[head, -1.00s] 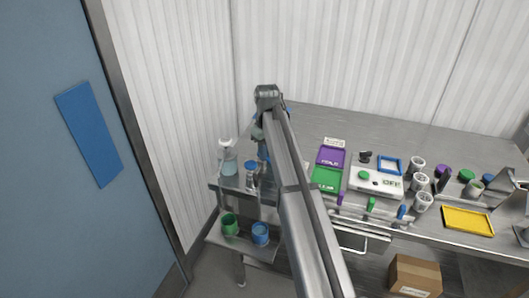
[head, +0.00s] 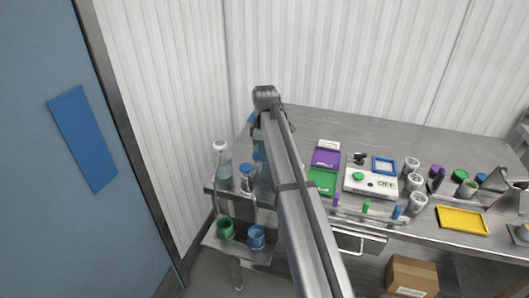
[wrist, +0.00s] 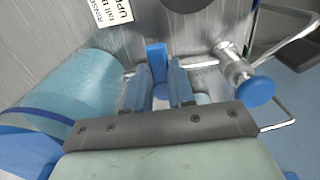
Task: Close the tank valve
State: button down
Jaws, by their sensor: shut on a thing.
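In the wrist view my gripper (wrist: 161,62) has its two fingers closed on either side of an upright blue lever (wrist: 156,56), which looks like the valve handle. A pale round fitting shows lower down between the fingers. A translucent blue tank (wrist: 85,82) lies just left of the fingers. In the head view my arm covers most of the gripper and the valve; only a bluish part shows at the arm's left edge. How far the lever is turned cannot be told.
A metal tap with a blue knob (wrist: 256,91) stands close to the right of my fingers, with bent metal rods (wrist: 290,35) nearby. A white-topped bottle (head: 221,158) stands on the side shelf. Green (head: 225,228) and blue (head: 256,237) cups sit below. Trays and a scale (head: 371,184) occupy the bench.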

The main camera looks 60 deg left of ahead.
dwell(0.4)
jog(key=c, duration=1)
grip_release()
jog(key=shift+o, duration=0.2)
jog(key=shift+r, duration=0.1)
notch_tip(320, 180, up, 14)
